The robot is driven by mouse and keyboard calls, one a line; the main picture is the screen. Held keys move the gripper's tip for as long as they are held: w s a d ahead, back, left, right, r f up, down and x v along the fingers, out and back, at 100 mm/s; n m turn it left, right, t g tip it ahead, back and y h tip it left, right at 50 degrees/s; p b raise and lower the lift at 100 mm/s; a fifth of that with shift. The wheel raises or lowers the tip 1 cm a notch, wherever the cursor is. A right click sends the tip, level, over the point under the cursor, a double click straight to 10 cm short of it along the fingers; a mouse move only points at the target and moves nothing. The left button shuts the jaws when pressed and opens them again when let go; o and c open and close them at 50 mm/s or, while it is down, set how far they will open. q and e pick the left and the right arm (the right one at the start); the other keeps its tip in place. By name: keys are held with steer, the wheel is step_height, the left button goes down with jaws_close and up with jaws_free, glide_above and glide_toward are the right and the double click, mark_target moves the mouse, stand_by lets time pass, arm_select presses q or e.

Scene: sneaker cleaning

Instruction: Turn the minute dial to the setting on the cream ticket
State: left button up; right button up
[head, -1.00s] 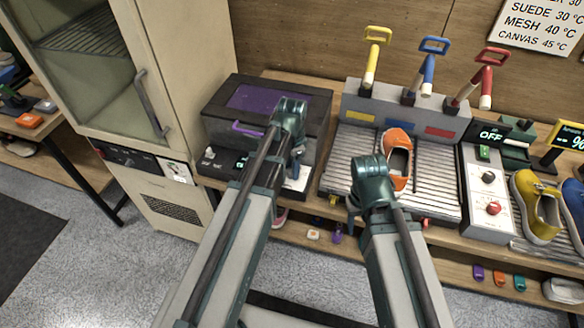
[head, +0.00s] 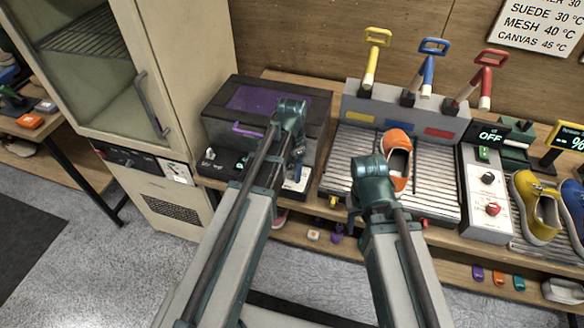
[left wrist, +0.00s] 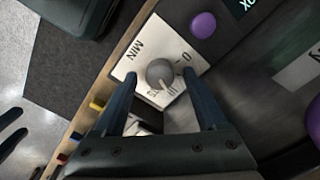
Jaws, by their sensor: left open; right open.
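The minute dial is a round grey knob (left wrist: 160,73) on a white plate (left wrist: 142,50) marked MIN with a few numbers, seen in the left wrist view. My left gripper (left wrist: 162,84) is open, with one finger on each side of the dial; I cannot tell whether they touch it. In the head view, my left gripper (head: 297,168) is at the front right of the dark box with a purple window (head: 262,98). My right gripper (head: 353,204) is open and empty, in front of the ribbed tray. I cannot make out a cream ticket for certain.
A purple button (left wrist: 203,25) lies beside the dial plate. An orange sneaker (head: 398,150) sits on the ribbed tray (head: 345,160) below yellow, blue and red levers. A control panel (head: 487,205) and a yellow sneaker (head: 537,205) stand right. A tall cabinet (head: 185,60) stands left.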

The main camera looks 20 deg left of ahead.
mark_target(292, 171)
arm_select(q)
step_height(292, 171, up, 13)
steer(key=p, duration=1.3)
steer(key=shift+r, duration=0.2)
steer(key=s+d+f+n+b, duration=0.2)
steer(key=s+d+f+b, duration=0.1)
steer(key=s+d, duration=0.2)
steer(key=s+d+f+n+y+b, duration=0.1)
steer(key=s+d+f+n+b, duration=0.2)
steer(key=s, duration=0.6)
steer(key=d, duration=0.2)
steer(key=shift+s+d+f+n+b, duration=0.25)
steer(key=shift+s+d+n+b, duration=0.05)
steer(key=shift+s, duration=0.05)
stand_by(0.3)
